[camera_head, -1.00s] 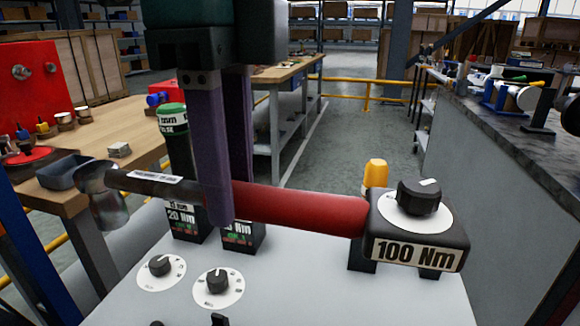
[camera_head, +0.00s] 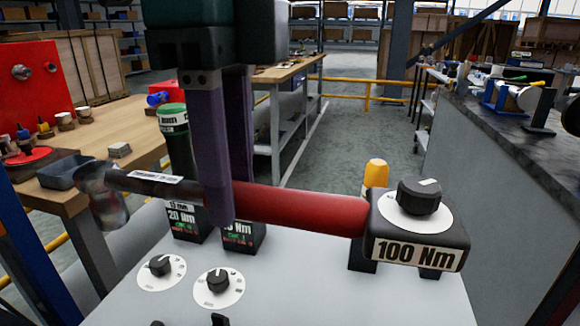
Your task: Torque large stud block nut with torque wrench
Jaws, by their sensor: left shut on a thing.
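A torque wrench (camera_head: 300,210) with a red grip lies level across the view. Its metal shaft and blurred head point left. Its black end, marked "100 Nm", with a dial (camera_head: 418,195) on top, is at the right. My left gripper (camera_head: 228,205) comes down from above with purple fingers on either side of the wrench, shut on it where the shaft meets the red grip. The wrench appears over the grey panel (camera_head: 320,295); I cannot tell whether it touches its holder. My right gripper is not in view. No stud block nut can be made out.
Two black holders marked with Nm values, one with a green-topped tool (camera_head: 173,120), stand behind the wrench. A yellow-topped tool (camera_head: 376,172) stands near its right end. Two knobs (camera_head: 218,282) sit on the panel. Wooden bench at left, dark-topped bench at right.

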